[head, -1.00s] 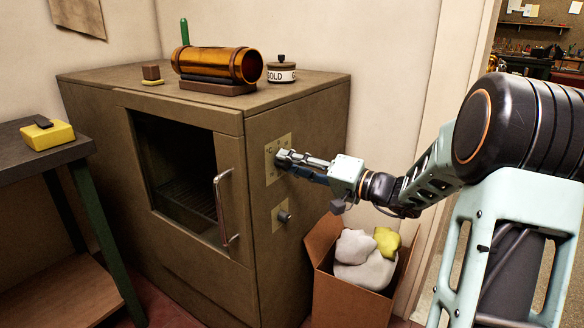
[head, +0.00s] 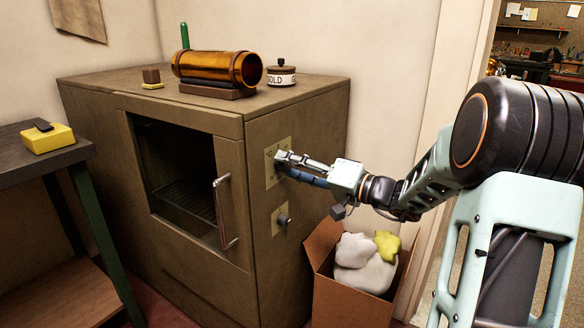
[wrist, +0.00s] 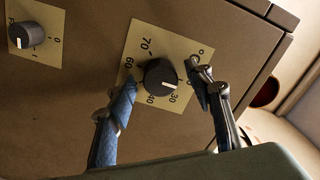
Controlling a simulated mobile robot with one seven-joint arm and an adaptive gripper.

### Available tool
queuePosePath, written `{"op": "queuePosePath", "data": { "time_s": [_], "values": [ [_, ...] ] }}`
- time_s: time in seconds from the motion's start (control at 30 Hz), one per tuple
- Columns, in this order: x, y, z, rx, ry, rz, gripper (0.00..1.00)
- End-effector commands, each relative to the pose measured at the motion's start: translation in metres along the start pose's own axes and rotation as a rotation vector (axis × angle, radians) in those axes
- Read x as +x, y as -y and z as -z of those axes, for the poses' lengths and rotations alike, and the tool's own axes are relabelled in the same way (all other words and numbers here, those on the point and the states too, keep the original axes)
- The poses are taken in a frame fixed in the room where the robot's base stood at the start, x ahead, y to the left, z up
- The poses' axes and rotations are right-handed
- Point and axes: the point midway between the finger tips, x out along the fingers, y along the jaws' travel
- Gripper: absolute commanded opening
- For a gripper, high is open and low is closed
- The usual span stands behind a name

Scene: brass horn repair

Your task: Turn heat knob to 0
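The heat knob (wrist: 160,77) is a dark round dial on a cream plate (wrist: 136,50) marked with numbers such as 70, 60, 40, 30 and 0. A white mark shows on its lower part, toward the 40 and 30 side. My gripper (wrist: 160,84) is open, with one blue-padded finger on each side of the knob. Small gaps seem to show between fingers and knob; contact is not clear. In the head view my gripper (head: 281,160) reaches the upper plate (head: 270,174) on the oven's side and hides the knob.
The oven (head: 180,265) has an open-looking dark window and a curved door handle (head: 222,210). A second knob (head: 284,219) is below; it also shows in the wrist view (wrist: 26,36). A box of rags (head: 350,300) stands below my arm. A brass tube (head: 215,68) and tin (head: 281,76) sit on top.

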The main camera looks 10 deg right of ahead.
Motion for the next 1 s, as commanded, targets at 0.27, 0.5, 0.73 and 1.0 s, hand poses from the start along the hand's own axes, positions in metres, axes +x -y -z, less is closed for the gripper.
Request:
{"op": "queuePosePath", "data": {
  "time_s": [0.27, 0.5, 0.73, 1.0],
  "values": [
    [-0.007, 0.0, 0.001, 0.0, -0.002, -0.001, 0.47],
    [-0.052, -0.001, 0.001, 0.001, -0.003, -0.003, 0.47],
    [-0.097, 0.0, 0.001, 0.0, -0.003, -0.001, 0.47],
    [-0.12, 0.0, 0.0, 0.001, 0.0, 0.0, 0.47]
  ]
}}
